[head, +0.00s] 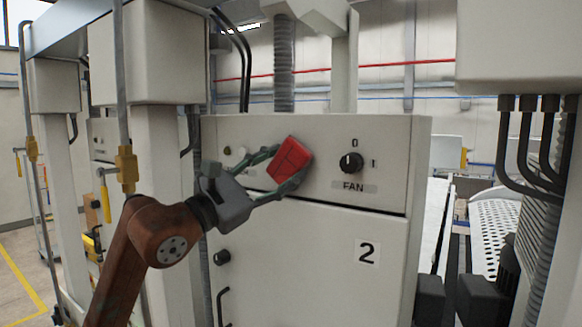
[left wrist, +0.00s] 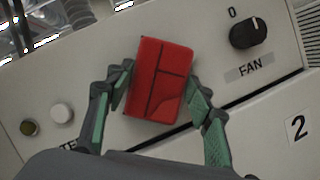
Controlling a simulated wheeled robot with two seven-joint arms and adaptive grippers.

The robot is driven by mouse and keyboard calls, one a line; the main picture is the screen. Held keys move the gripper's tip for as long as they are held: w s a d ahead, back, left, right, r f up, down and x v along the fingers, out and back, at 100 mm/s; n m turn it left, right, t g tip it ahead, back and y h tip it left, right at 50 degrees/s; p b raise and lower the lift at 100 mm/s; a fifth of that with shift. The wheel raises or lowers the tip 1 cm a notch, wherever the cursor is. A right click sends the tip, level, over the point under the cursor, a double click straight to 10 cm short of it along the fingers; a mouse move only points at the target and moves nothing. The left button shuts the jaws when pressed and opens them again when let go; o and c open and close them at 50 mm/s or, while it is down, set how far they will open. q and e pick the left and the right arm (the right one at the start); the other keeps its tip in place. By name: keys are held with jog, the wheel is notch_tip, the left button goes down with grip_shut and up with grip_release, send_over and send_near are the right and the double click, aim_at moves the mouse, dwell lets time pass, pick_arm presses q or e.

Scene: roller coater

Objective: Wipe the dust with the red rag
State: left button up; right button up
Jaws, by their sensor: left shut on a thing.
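The red rag (head: 290,160) is a folded red block with dark crease lines. My left gripper (head: 287,168) is shut on it, one finger on each side, in front of the grey cabinet's upper panel. In the left wrist view the rag (left wrist: 160,80) sits between the two green-padded fingers of the left gripper (left wrist: 160,92). Whether the rag touches the panel I cannot tell. No dust can be made out in either view. My right gripper is not in view.
The cabinet (head: 310,260) carries a black FAN knob (head: 351,162) to the right of the rag. Two small round buttons (left wrist: 62,113) are at the left of the panel. A yellow-handled valve pipe (head: 126,165) stands left, near my arm. A perforated metal bed (head: 495,230) is at right.

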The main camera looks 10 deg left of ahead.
aim_at(296, 153)
pick_arm(q)
jog(key=shift+w+a, duration=0.3)
jog(key=shift+a, duration=0.35)
jog(key=shift+d+r+p, duration=0.1)
jog(key=shift+r+p, duration=0.9)
jog(key=shift+r, duration=0.3)
jog(key=shift+s+d+f+b, duration=0.1)
jog(key=shift+s+d+b, duration=0.1)
jog(key=shift+d, duration=0.25)
jog(key=shift+s+d+b, duration=0.2)
jog(key=shift+d, duration=0.25)
jog(key=shift+s+d+b, duration=0.3)
jog(key=shift+d, duration=0.65)
jog(key=shift+s+d+b, duration=0.35)
jog(key=shift+d, duration=0.55)
jog(key=shift+s+d+b, duration=0.3)
jog(key=shift+d, duration=0.55)
jog(key=shift+a, duration=0.15)
